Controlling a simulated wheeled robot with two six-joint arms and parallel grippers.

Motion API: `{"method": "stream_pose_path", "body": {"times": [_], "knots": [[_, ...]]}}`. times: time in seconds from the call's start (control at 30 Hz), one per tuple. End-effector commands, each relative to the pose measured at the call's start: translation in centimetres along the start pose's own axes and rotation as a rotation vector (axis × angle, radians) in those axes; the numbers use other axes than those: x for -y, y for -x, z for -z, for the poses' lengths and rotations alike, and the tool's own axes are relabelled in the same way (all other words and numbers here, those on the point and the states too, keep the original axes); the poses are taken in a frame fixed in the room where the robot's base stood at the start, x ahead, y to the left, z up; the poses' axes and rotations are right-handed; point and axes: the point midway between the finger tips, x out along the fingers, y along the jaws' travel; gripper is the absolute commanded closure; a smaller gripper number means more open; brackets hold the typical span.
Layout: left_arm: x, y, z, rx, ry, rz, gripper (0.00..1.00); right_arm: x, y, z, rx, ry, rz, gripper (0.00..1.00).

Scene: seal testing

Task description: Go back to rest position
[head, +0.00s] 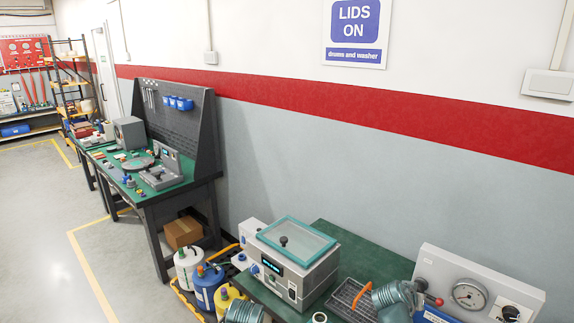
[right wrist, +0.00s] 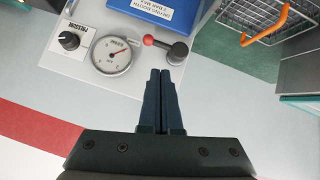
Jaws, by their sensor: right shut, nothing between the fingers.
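My right gripper (right wrist: 161,76) shows in the right wrist view with its two dark fingers pressed together and nothing between them. It points towards the pressure panel (right wrist: 85,75), with its tips near the red-knobbed lever (right wrist: 149,40); I cannot tell the exact gap. My left gripper is not visible in either view. In the head view the grey-white pressure panel (head: 440,265) stands at the lower right, and I cannot make out the right gripper's fingers there.
A lidded washer box (head: 322,275) stands on the green bench, beside a wire basket (head: 343,299) with an orange handle. The panel carries a round gauge (right wrist: 113,54) and a black knob (right wrist: 68,40). Drums (head: 207,286) stand on the floor at left. Open floor (head: 45,235) lies further left.

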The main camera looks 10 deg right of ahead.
Motion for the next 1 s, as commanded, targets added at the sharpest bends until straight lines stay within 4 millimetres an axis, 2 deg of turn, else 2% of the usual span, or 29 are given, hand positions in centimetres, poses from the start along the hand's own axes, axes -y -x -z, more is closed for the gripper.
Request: {"method": "stream_pose_path", "body": {"times": [0.03,0.17,0.2,0.3,0.4,0.53,0.7,0.8,1.0], "knots": [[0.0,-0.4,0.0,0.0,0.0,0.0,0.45,2.5,0.9,-1.7,0.045,0.048,0.036,1.0],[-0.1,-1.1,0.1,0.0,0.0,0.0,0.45,8.9,4.5,-7.3,0.208,0.226,0.148,1.0],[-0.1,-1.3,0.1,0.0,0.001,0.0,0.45,10.8,5.9,-9.2,0.259,0.291,0.187,1.0],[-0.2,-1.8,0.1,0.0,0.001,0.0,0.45,14.6,9.7,-13.9,0.38,0.458,0.288,1.0],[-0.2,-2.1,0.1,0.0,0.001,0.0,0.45,17.2,13.6,-18.2,0.482,0.624,0.386,1.0],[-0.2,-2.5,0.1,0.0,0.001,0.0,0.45,18.9,18.0,-22.5,0.583,0.804,0.489,1.0],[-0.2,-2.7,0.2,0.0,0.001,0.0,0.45,19.6,21.2,-25.5,0.653,0.942,0.568,1.0],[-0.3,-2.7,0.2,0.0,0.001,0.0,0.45,19.6,21.9,-26.0,0.667,0.969,0.583,1.0],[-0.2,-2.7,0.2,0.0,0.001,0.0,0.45,19.6,21.9,-26.1,0.669,0.972,0.584,1.0]]}}
